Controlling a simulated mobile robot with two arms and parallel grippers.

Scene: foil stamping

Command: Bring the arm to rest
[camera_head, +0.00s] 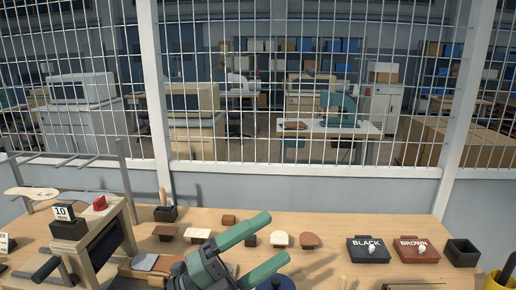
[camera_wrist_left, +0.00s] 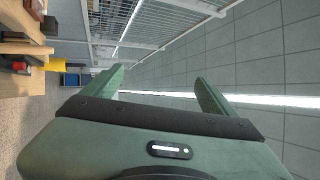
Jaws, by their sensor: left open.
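My left gripper (camera_head: 252,246) is raised over the front middle of the wooden workbench (camera_head: 335,225) in the head view. Its two green fingers are spread apart with nothing between them. In the left wrist view the open fingers (camera_wrist_left: 155,92) point toward the wire fence and a grey panelled surface, and they touch nothing there. My right gripper shows in neither view.
A wooden stand with a black roller (camera_head: 45,268) is at the left. Small leather and wood pieces (camera_head: 280,239) lie mid-bench. Boxes marked BLACK (camera_head: 368,255) and BROWN (camera_head: 412,255) and an open dark box (camera_head: 462,252) are at the right. A wire fence stands behind.

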